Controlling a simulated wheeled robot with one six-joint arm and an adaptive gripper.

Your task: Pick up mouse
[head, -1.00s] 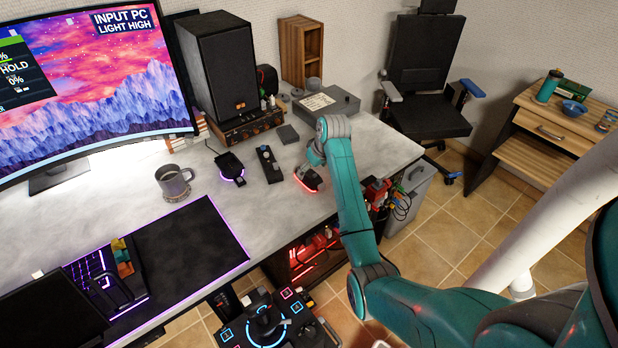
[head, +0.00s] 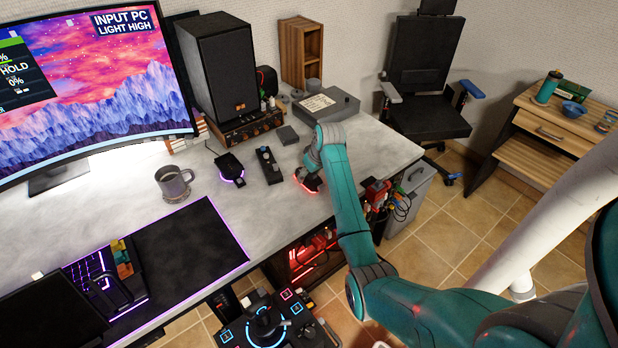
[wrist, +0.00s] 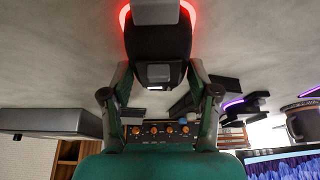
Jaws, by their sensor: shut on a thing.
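The mouse (head: 307,184) is black with a glowing red rim. It is at the right part of the desk, at the end of my arm. My gripper (head: 312,174) is shut on it, partly covering it in the head view. In the wrist view the mouse (wrist: 158,42) sits between the two fingers of my gripper (wrist: 158,76), one on each side of its body. Whether the mouse touches the desk or is slightly above it, I cannot tell.
On the desk (head: 215,262), a purple-lit black device (head: 230,167) and a slim black box (head: 269,165) stand left of the mouse. A mug (head: 173,184) and dark mat (head: 185,255) are farther left. A speaker (head: 220,65) and grey box (head: 325,105) stand behind.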

